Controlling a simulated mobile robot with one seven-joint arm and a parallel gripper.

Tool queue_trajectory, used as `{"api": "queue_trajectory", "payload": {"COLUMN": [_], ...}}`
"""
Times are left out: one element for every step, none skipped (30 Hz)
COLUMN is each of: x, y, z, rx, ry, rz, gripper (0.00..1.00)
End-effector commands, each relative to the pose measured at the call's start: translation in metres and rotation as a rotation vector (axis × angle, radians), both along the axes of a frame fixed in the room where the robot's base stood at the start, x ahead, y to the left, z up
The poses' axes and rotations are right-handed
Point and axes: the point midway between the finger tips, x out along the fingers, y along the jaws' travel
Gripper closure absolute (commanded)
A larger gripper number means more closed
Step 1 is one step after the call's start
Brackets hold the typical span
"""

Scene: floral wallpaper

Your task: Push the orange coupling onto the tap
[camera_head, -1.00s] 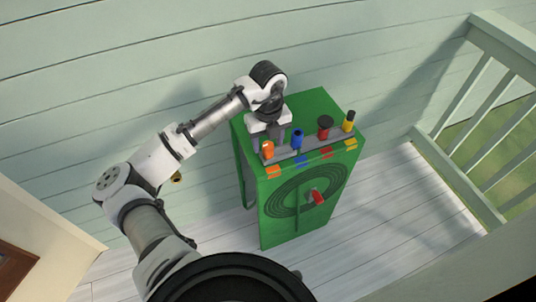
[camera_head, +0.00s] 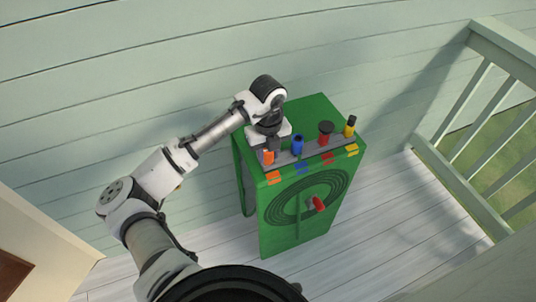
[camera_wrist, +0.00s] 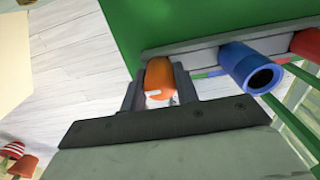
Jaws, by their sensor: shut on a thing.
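The orange coupling (camera_head: 268,157) stands at the left end of a grey rack on the green cabinet. My gripper (camera_head: 271,148) is over it, pointing down. In the wrist view my gripper (camera_wrist: 158,82) has one finger on each side of the orange coupling (camera_wrist: 159,76) and is shut on it. The coupling still appears to be at its place on the rack; whether it is lifted at all I cannot tell. The tap is not clearly visible; my arm covers part of the wall.
The green cabinet (camera_head: 291,230) has a coiled hose picture and a red handle (camera_head: 318,204) on its front. Blue (camera_head: 297,145), red (camera_head: 325,134) and yellow (camera_head: 349,127) pieces stand along the grey rack (camera_head: 311,150). A railing (camera_head: 450,190) is at right.

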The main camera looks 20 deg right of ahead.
Motion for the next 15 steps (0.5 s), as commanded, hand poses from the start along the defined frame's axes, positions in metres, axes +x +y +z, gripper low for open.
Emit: {"api": "queue_trajectory", "payload": {"x": [0.0001,0.0001,0.0001,0.0001,0.0,0.0,0.0,0.0,0.0,0.0,0.0,0.0,-0.0001,0.0,-0.0001], "y": [0.0,0.0,0.0,0.0,-0.0001,-0.0001,-0.0001,-0.0001,-0.0001,-0.0001,-0.0001,-0.0001,-0.0001,-0.0001,-0.0001], "z": [0.0007,0.0011,0.0017,0.0023,0.0028,0.0037,0.0044,0.005,0.0058,0.0064,0.007,0.0078,0.0084,0.009,0.0098], "rx": [0.0,0.0,0.0,0.0,0.0,0.0,0.0,0.0,0.0,0.0,0.0,0.0,0.0,0.0,0.0], "ry": [0.0,0.0,0.0,0.0,0.0,0.0,0.0,0.0,0.0,0.0,0.0,0.0,0.0,0.0,0.0], "rz": [0.0,0.0,0.0,0.0,0.0,0.0,0.0,0.0,0.0,0.0,0.0,0.0,0.0,0.0,0.0], "gripper": [0.94,0.94,0.94,0.94,0.94,0.94,0.94,0.94,0.94,0.94,0.94,0.94,0.94,0.94,0.94]}}
